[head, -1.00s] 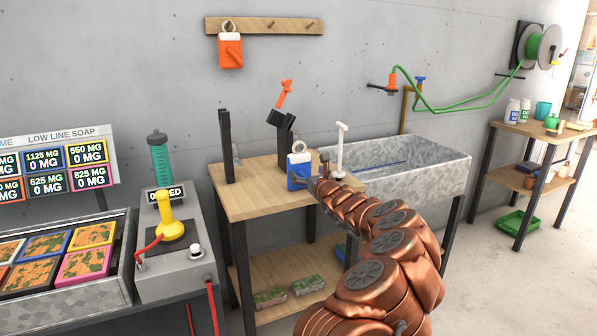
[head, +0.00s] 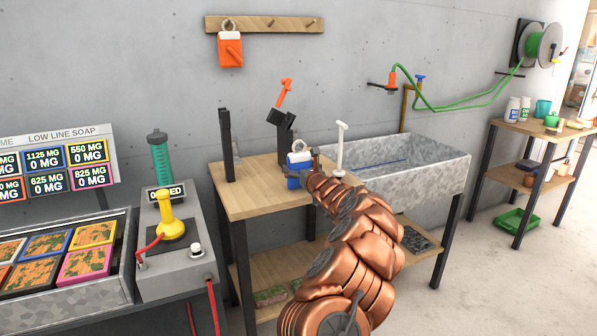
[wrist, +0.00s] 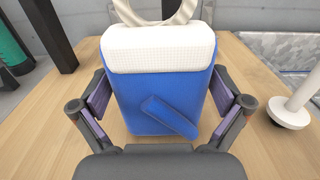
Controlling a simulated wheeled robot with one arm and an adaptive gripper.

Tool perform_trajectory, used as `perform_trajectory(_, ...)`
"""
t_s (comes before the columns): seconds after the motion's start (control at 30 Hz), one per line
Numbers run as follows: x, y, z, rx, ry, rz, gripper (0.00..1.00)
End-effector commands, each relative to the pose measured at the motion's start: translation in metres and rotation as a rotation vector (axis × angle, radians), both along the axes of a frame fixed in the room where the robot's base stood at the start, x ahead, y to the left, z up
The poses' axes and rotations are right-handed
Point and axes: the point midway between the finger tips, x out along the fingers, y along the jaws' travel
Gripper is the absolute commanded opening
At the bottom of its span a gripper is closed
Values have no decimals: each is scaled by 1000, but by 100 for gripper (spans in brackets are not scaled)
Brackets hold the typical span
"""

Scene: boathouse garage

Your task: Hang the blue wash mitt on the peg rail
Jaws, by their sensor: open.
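The blue wash mitt (head: 298,178) has a white cuff and a pale hanging loop on top. It stands upright on the wooden bench (head: 236,204). In the wrist view the mitt (wrist: 150,95) lies between the two open fingers of my gripper (wrist: 161,105), with a finger at either side. In the head view my gripper (head: 308,166) is at the mitt and partly covers its right side. The wooden peg rail (head: 295,25) is on the wall above, with an orange mitt (head: 230,50) hanging at its left end. Pegs to the right are bare.
A black holder with an orange-handled tool (head: 284,110) stands behind the mitt. A white upright post (head: 341,148) is close on its right, beside the metal sink (head: 425,165). Dark uprights (head: 226,145) rise at the bench's left. The wall below the rail is mostly clear.

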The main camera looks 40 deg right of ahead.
Motion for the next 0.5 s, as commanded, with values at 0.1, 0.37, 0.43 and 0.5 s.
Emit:
perform_trajectory(0.1, 0, 0, 0, 0, 0, 0, 100)
perform_trajectory(0.37, 0, 0, 0, 0, 0, 0, 84)
perform_trajectory(0.43, 0, 0, 0, 0, 0, 0, 77)
perform_trajectory(0.5, 0, 0, 0, 0, 0, 0, 70)
